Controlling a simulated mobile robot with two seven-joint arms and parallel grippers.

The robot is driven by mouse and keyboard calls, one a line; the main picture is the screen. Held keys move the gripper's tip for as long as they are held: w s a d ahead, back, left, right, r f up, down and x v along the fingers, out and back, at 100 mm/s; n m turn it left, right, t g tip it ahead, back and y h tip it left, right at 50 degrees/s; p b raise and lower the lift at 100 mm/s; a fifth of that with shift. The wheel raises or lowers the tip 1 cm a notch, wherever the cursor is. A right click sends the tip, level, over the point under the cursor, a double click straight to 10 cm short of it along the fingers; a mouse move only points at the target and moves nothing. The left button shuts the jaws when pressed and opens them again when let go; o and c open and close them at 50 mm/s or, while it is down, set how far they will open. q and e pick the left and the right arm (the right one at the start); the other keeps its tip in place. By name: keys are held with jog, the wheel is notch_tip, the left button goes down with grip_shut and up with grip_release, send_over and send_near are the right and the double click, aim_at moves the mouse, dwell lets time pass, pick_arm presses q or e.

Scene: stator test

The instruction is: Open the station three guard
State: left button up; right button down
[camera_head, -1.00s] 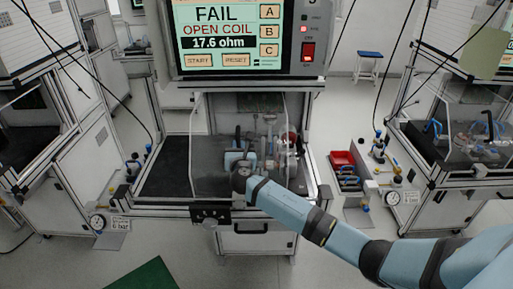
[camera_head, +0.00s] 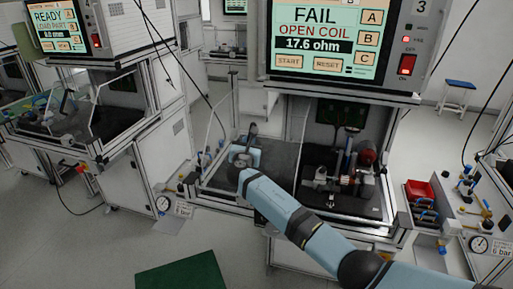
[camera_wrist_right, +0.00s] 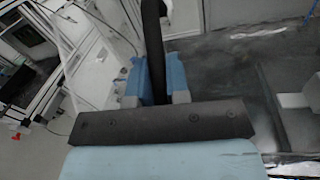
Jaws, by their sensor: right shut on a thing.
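The station three guard (camera_head: 276,140) is a clear panel at the left part of the test bay under the "3" screen. Its black upright handle (camera_head: 252,132) also shows in the right wrist view (camera_wrist_right: 153,45). My right gripper (camera_head: 244,158) is at this handle, and its blue fingers (camera_wrist_right: 155,88) are shut around the bar. The right part of the bay is uncovered, with a test fixture (camera_head: 345,175) on a black bed. The panel's edges are faint. My left gripper is not in view.
The station screen (camera_head: 328,40) reads FAIL, OPEN COIL. A red bin (camera_head: 420,196) with parts stands right of the station. Another station (camera_head: 75,110) stands to the left. A green mat (camera_head: 182,277) lies on the floor. My right arm crosses in front of the bay.

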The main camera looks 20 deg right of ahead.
jog(key=c, duration=1.4)
grip_release()
jog(key=v, duration=1.3)
jog(key=shift+s+a, duration=0.2)
jog(key=shift+s, duration=0.15)
